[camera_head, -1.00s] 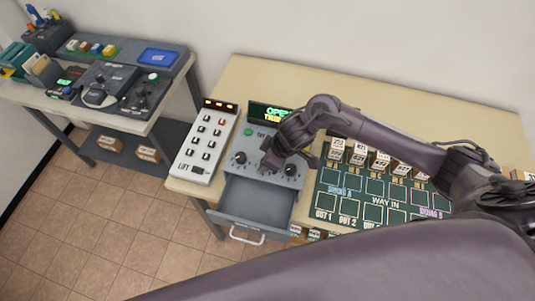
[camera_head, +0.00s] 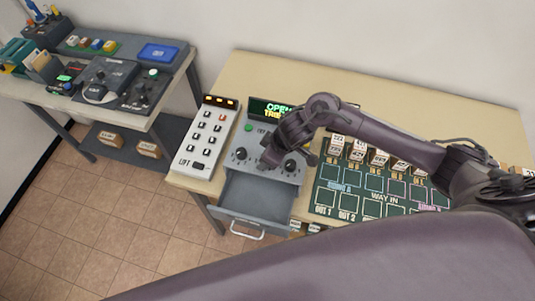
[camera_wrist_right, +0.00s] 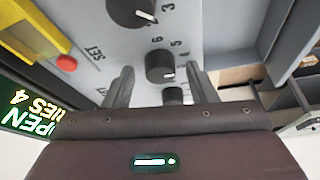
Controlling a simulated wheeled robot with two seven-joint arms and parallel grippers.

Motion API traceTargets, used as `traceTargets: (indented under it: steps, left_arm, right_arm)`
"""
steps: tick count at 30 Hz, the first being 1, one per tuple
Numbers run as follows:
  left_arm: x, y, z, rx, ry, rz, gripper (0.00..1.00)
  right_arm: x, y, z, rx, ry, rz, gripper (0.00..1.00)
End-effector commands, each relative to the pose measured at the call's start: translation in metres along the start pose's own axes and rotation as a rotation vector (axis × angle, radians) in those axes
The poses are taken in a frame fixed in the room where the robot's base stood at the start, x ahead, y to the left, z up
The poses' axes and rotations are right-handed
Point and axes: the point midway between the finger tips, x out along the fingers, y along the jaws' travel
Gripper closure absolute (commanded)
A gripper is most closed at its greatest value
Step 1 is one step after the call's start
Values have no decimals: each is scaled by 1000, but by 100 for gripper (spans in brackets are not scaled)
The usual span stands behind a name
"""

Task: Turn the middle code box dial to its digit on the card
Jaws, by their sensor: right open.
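The grey code box (camera_head: 222,183) stands on the right-hand table with a row of black dials. In the right wrist view the middle dial (camera_wrist_right: 160,67), with a white pointer line, lies between the open fingertips of my right gripper (camera_wrist_right: 161,76). My right gripper also shows in the head view (camera_head: 265,163), over the box. I cannot tell whether the fingers touch the dial. I cannot make out the card. My left gripper is out of view.
The box's drawer (camera_head: 252,204) stands open at the front. Its display (camera_head: 270,108) reads OPEN and TRIES. The white lift panel (camera_head: 207,137) stands close on the left. A green WAY IN board (camera_head: 380,198) with several small boxes lies to the right.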

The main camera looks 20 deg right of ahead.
Motion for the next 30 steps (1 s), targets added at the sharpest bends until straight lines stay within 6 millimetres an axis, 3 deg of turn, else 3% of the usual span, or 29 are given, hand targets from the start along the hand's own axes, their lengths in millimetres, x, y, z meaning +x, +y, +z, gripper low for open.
traceTargets:
  steps: [5, 18, 30]
  left_arm:
    - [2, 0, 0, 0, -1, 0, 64]
    - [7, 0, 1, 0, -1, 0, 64]
    - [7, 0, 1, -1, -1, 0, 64]
  right_arm:
    - [-6, 0, 0, -2, 1, 0, 48]
    - [-72, 1, 0, -1, 1, 1, 48]
    - [-78, 0, 0, 0, 0, 0, 48]
